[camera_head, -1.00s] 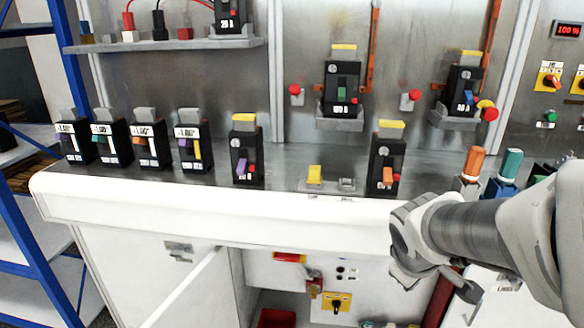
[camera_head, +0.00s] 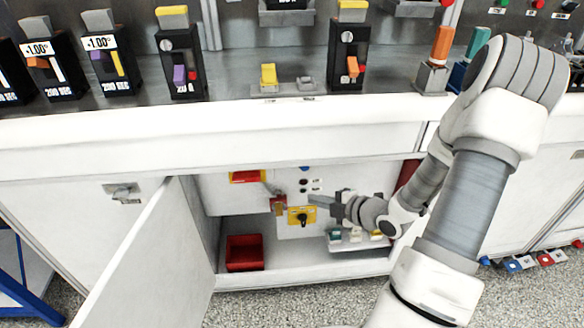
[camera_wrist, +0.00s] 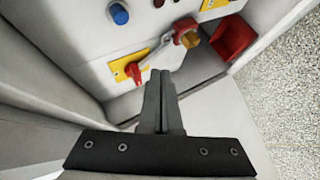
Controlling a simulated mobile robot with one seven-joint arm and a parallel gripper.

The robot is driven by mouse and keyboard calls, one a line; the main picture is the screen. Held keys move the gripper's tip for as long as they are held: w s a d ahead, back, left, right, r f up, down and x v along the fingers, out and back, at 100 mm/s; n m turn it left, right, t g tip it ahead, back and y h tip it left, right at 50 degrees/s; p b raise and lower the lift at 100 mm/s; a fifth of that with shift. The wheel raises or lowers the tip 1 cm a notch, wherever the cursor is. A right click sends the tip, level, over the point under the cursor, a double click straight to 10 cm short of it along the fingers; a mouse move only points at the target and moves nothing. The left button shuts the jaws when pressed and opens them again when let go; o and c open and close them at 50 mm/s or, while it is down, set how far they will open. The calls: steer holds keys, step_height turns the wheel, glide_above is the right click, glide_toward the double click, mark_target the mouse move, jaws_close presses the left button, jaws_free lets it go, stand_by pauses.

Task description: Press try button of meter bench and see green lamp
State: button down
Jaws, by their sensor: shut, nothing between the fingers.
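Inside the open cabinet under the bench is a pale control panel (camera_head: 285,195). It has a small blue button (camera_head: 304,168), large and round in the wrist view (camera_wrist: 119,14). Below it are small dark round fittings (camera_head: 303,186) with labels; I see no lit green lamp there. A yellow plate with a rotary switch (camera_head: 301,216) sits lower, and its handle looks red in the wrist view (camera_wrist: 131,69). My gripper (camera_head: 312,200) is shut and empty, its tips before the panel near the switch; contact cannot be told. The fingers (camera_wrist: 160,75) point toward the panel.
A padlock (camera_wrist: 187,35) hangs on a grey hasp beside the switch. A red bin (camera_head: 245,252) stands on the cabinet floor. The white door (camera_head: 150,255) stands open at left. Breakers line the bench top (camera_head: 225,100) above.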

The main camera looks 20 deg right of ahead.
steer(key=shift+a, duration=0.1)
stand_by(0.3)
steer(key=w+d+p, duration=0.1)
steer(key=w+d, duration=0.1)
steer(key=w, duration=0.6)
steer(key=shift+w+d, duration=0.2)
steer(key=shift+d, duration=0.05)
steer(key=shift+w, duration=0.15)
stand_by(1.8)
steer(key=shift+w+d, duration=0.1)
steer(key=shift+w, duration=0.15)
steer(key=shift+w+d, duration=0.15)
steer(key=shift+w, duration=0.3)
stand_by(0.7)
steer(key=shift+w+r, duration=0.2)
steer(key=shift+w, duration=0.05)
